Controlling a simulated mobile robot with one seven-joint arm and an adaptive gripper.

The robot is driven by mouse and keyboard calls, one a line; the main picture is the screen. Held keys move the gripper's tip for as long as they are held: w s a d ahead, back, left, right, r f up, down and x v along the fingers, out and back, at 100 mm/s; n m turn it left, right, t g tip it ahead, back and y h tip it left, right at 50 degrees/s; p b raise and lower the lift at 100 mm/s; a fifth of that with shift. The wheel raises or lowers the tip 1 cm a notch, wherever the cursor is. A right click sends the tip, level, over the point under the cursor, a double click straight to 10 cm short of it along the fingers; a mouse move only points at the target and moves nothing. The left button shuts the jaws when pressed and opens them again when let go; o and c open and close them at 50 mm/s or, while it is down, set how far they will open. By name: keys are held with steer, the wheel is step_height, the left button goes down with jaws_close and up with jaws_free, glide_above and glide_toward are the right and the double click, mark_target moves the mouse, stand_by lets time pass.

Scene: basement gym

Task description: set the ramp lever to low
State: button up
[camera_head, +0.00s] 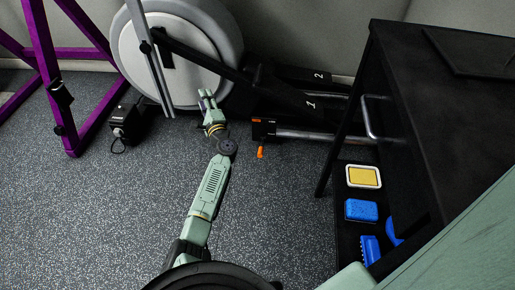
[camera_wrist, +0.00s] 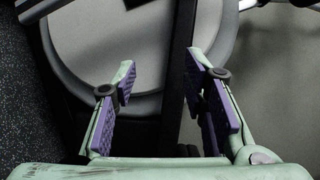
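A small orange lever (camera_head: 261,151) points down from a black housing at the end of a metal rail, low on the elliptical machine (camera_head: 190,50). I take it to be the ramp lever; its setting cannot be read. My gripper (camera_head: 207,96) is to the left of the lever and higher in the head view, in front of the machine's pale round cover. In the wrist view my gripper (camera_wrist: 160,78) is open and empty, with purple pads apart. The cover and a dark bar show between and behind the fingers. The lever is not visible in the wrist view.
A black cabinet (camera_head: 440,120) stands at the right, its lower shelf holding a blue sponge (camera_head: 361,210), a yellow-topped box (camera_head: 363,176) and other blue items. Pedals marked 1 and 2 lie above the rails. A purple frame (camera_head: 48,75) and a small black box (camera_head: 125,120) are left. Speckled floor is clear at lower left.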

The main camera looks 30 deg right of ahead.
steer(key=s+d+f+m+h, duration=0.1)
steer(key=s+d+f+m, duration=0.15)
steer(key=f, duration=0.25)
steer(key=s+d+f+m+g+h+b, duration=0.1)
steer(key=s+d+f+m, duration=0.15)
steer(key=f, duration=0.25)
steer(key=s+d+f+m+h, duration=0.1)
steer(key=s+d+f+m, duration=0.15)
steer(key=f, duration=0.25)
steer(key=m+g+h+b, duration=0.3)
steer(key=m+h, duration=0.2)
steer(key=m, duration=0.5)
glide_toward(261, 149)
steer(key=b+x, duration=0.2)
steer(key=f+b+x, duration=0.1)
steer(key=b+x, duration=0.1)
steer(key=x, duration=0.1)
steer(key=b+x, duration=0.2)
steer(key=shift+w+d+f+b, duration=0.15)
steer(key=shift+w+b, duration=0.2)
steer(key=shift+b, duration=0.05)
steer(key=shift+w+d, duration=0.25)
steer(key=shift+w, duration=0.15)
steer(key=shift+c, duration=0.5)
jaws_close()
